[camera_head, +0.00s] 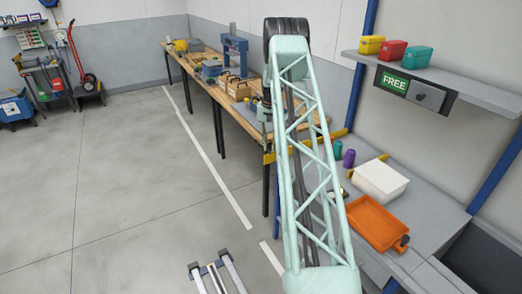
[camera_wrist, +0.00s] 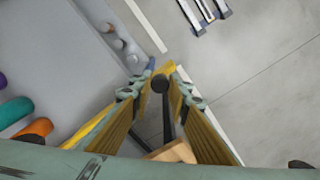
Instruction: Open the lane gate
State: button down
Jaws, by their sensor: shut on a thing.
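The lane gate shows as a yellow bar (camera_head: 270,157) in the head view, at the near end of the long workbench. My arm crosses in front of its middle. In the wrist view my gripper (camera_wrist: 161,88) has its two ribbed, yellowish fingers closed in around a black round-ended handle (camera_wrist: 160,84). A yellow piece shows just beyond the fingertips. I cannot tell exactly how the handle joins the gate. In the head view the fingertips and the handle are hidden or too small to make out.
The long workbench (camera_head: 250,122) carries boxes and tools. Right of my arm, a grey counter holds a white bin (camera_head: 380,181), an orange tray (camera_head: 377,222) and purple and green cylinders. A shelf (camera_head: 440,78) has coloured boxes and a FREE sign.

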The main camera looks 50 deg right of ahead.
jog(key=shift+w+d, duration=0.15)
jog(key=shift+w, duration=0.15)
jog(key=c, duration=2.5)
grip_release()
jog(key=shift+o, duration=0.2)
jog(key=shift+r, duration=0.2)
notch_tip(320, 180, up, 12)
jog(key=shift+f, duration=0.15)
